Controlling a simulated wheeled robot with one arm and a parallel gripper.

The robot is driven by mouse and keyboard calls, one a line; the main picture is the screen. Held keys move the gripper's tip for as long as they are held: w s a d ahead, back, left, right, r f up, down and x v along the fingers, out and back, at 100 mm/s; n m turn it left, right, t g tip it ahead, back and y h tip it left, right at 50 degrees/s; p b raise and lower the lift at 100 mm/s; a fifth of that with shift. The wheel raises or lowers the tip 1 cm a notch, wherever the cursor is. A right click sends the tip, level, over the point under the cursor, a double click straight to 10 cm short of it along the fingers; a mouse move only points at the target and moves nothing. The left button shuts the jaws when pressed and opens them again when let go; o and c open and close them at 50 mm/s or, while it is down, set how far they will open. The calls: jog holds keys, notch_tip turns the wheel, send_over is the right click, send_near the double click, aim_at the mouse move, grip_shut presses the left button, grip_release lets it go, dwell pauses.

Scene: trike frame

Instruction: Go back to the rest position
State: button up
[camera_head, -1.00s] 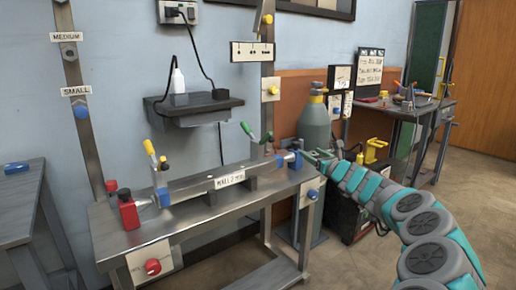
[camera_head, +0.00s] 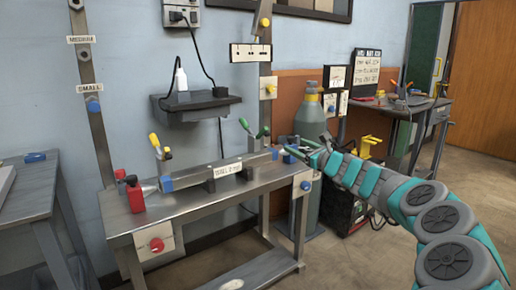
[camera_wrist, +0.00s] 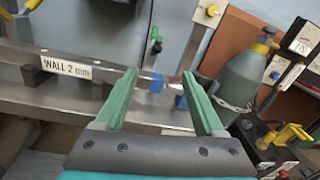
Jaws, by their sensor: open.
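My gripper (camera_head: 300,152) reaches out from the right to the right end of the steel workbench (camera_head: 185,205) in the head view. In the wrist view my gripper (camera_wrist: 159,80) has its two green fingers spread, with nothing held between them. A metal tube (camera_head: 195,178) labelled "WALL 2 mm" lies along supports on the bench. The label (camera_wrist: 66,67) also shows in the wrist view, left of the fingers. A blue piece (camera_wrist: 157,83) appears between the fingers, beyond them; I cannot tell its distance from the tips.
A grey gas cylinder (camera_head: 310,122) stands right of the bench, near my arm. A green-handled clamp (camera_head: 262,132), a yellow-handled clamp (camera_head: 155,143) and a red bottle (camera_head: 135,194) are on the bench. A wall shelf (camera_head: 196,106) hangs above. Floor is open at right.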

jog(key=s+a+r+n+g+y, duration=0.2)
jog(key=s+a+r+n+g, duration=0.15)
jog(key=s+a+n, duration=0.5)
jog(key=s+a+r+n+g+y, duration=0.2)
jog(key=s+a+n+g, duration=0.35)
jog(key=s+a, duration=0.45)
jog(key=s+a+f+n+g+h+p, duration=0.15)
jog(key=s+f+n, duration=0.3)
jog(key=s, duration=0.65)
jog(key=s+d+f+n+g+h, duration=0.2)
jog(key=s+f+n, duration=0.1)
jog(key=s+f, duration=0.3)
jog(key=s+d+f+n+g+h, duration=0.2)
jog(key=s+f+n, duration=0.1)
jog(key=s, duration=0.5)
jog(key=s+d+f+n+g+h, duration=0.1)
jog(key=s+d+f+h, duration=0.1)
jog(key=s+d, duration=0.4)
jog(key=s+d+f+n+g+h, duration=0.1)
jog(key=s+d+f+h, duration=0.2)
jog(key=s+d, duration=0.3)
jog(key=s+d+f+n+g+h+p, duration=0.1)
jog(key=s+d+f+h, duration=0.2)
jog(key=s+d+f, duration=0.2)
jog(key=shift+s+d, duration=0.45)
jog(key=shift+s, duration=0.7)
